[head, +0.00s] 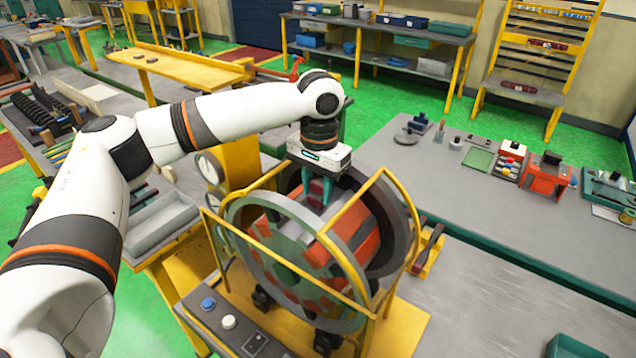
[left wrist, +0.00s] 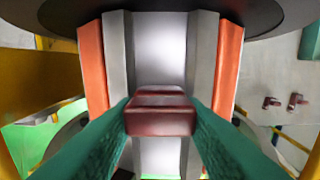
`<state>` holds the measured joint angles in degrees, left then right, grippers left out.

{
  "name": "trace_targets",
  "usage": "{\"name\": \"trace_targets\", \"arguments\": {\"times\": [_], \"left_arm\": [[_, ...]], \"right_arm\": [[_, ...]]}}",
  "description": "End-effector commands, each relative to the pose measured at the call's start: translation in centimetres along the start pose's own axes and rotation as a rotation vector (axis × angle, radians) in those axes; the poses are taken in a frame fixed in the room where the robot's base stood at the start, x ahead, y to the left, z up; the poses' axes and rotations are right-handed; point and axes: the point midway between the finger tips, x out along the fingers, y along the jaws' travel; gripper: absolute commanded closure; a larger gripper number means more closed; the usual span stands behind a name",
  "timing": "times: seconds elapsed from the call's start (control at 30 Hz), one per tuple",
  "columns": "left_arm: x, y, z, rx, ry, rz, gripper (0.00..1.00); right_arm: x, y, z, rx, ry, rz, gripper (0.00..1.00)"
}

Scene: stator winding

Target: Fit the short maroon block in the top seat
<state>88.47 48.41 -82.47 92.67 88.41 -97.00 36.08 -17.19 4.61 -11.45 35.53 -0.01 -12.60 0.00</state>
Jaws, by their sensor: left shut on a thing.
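The short maroon block (left wrist: 160,112) is held between the two green fingers of my left gripper (head: 322,198). In the left wrist view the fingers (left wrist: 160,125) press on its two sides. The stator (head: 285,262) is a large grey ring with orange-red pieces, in a yellow frame. My left gripper reaches down at the top of it. In the wrist view a pale grey channel (left wrist: 160,55), the apparent top seat, runs behind the block between grey walls and orange-red pieces. I cannot tell whether the block touches it. My right gripper is not in view.
Yellow bars (head: 345,218) of the frame stand close around the gripper. A dark maroon piece (head: 431,238) rests on a yellow holder right of the stator. The grey bench (head: 480,230) is clear in its middle, with tools and boxes along its far side.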

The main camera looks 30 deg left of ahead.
Motion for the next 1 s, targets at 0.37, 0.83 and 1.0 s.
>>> {"name": "trace_targets", "arguments": {"times": [0.37, 0.83, 1.0], "left_arm": [[0.08, -0.01, 0.01, 0.0, -0.002, -0.001, 1.0], [0.45, -0.04, 0.0, 0.0, 0.0, -0.002, 1.0], [0.69, -0.03, 0.02, 0.0, -0.001, -0.001, 0.54]], "right_arm": [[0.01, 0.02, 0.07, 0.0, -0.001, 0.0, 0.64], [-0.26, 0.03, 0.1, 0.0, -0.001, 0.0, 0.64], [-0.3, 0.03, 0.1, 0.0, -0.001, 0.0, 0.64]]}}
